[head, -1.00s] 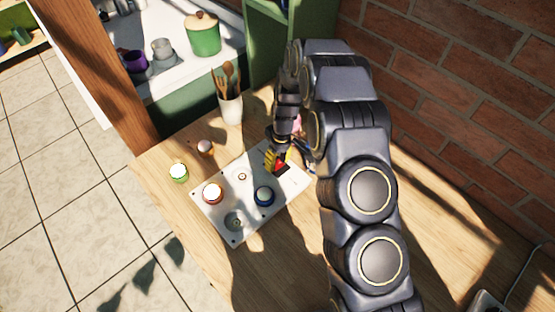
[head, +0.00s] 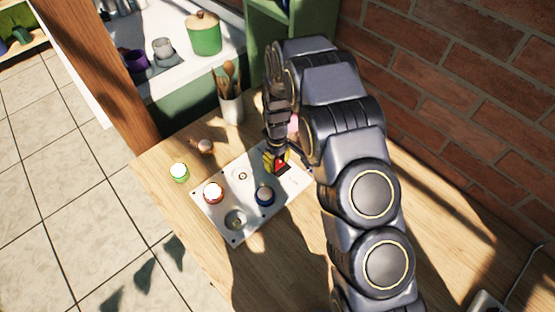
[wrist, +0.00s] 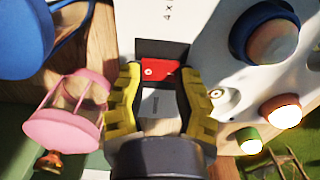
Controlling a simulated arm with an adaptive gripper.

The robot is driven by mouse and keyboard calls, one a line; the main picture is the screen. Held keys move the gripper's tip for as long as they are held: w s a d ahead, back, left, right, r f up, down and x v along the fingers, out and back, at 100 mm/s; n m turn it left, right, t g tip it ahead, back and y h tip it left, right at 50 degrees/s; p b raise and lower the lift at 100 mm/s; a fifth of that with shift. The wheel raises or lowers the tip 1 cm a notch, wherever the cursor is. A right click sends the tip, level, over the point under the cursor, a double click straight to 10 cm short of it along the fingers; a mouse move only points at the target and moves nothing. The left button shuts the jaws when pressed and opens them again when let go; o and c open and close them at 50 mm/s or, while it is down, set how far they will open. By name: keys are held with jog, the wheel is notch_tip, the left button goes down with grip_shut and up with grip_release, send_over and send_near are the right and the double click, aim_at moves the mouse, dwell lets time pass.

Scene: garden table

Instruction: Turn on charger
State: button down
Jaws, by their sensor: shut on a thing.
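The charger (head: 288,189) is a flat, pale panel lying on the wooden table, with round sockets. Its red switch (head: 281,165) sits in a dark recess near the far right edge; in the wrist view the red switch (wrist: 158,73) shows between my fingers. My gripper (head: 275,160) points down at it. In the wrist view its yellow-padded fingers (wrist: 160,98) stand on both sides of the switch, shut on it. A blue-ringed round lamp (head: 264,195) and a lit red-ringed lamp (head: 213,192) sit on the panel. Two sockets are empty.
A lit green-ringed lamp (head: 179,173) and an orange one (head: 205,147) stand left of the charger. A pink lantern (wrist: 65,115) and a blue object (wrist: 25,42) are beside the gripper. A utensil cup (head: 231,108) stands behind; a brick wall (head: 450,100) is at right.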

aim_at(277, 165)
jog(key=c, duration=0.6)
grip_release()
jog(key=shift+f, duration=0.1)
jog(key=shift+o, duration=0.2)
notch_tip(277, 165, up, 12)
jog(key=s+d+r+m+g, duration=0.1)
jog(key=s+d+r+m, duration=0.55)
jog(key=s+r, duration=0.7)
jog(key=s+d+r+m, duration=0.1)
jog(key=s+d, duration=0.1)
jog(key=s, duration=0.6)
jog(key=s+d+r+m+g, duration=0.1)
jog(key=s+d, duration=0.2)
jog(key=s, duration=0.6)
jog(key=shift+s+d+r, duration=0.15)
jog(key=shift+s+d, duration=0.1)
